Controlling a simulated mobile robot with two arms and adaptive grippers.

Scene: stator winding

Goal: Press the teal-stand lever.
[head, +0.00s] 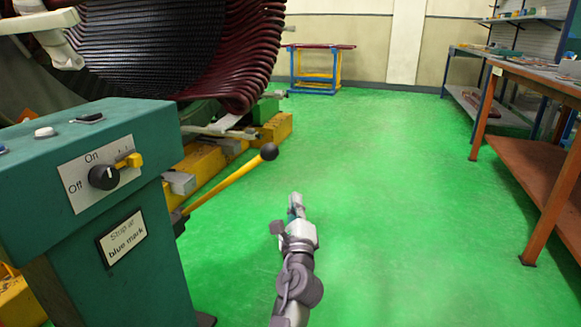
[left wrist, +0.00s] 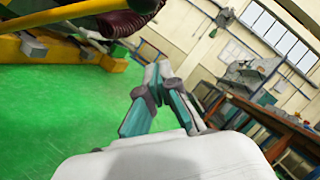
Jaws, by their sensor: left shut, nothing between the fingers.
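The teal stand (head: 165,235) fills the lower left of the head view. A yellow lever (head: 225,183) with a black ball knob (head: 268,152) slants up and right from beside the stand. My left gripper (head: 296,205) is shut and empty, to the right of and lower in the picture than the knob, with a visible gap between them. The left wrist view shows its closed fingers (left wrist: 160,78) pointing away, and a yellow bar at upper left (left wrist: 78,24) that may be the lever. My right gripper is not in view.
The stand's top carries a black On/Off knob (head: 104,177) and a small yellow handle (head: 130,161). A large stator (head: 255,60) with dark red windings stands behind. The green floor (head: 390,190) between is clear.

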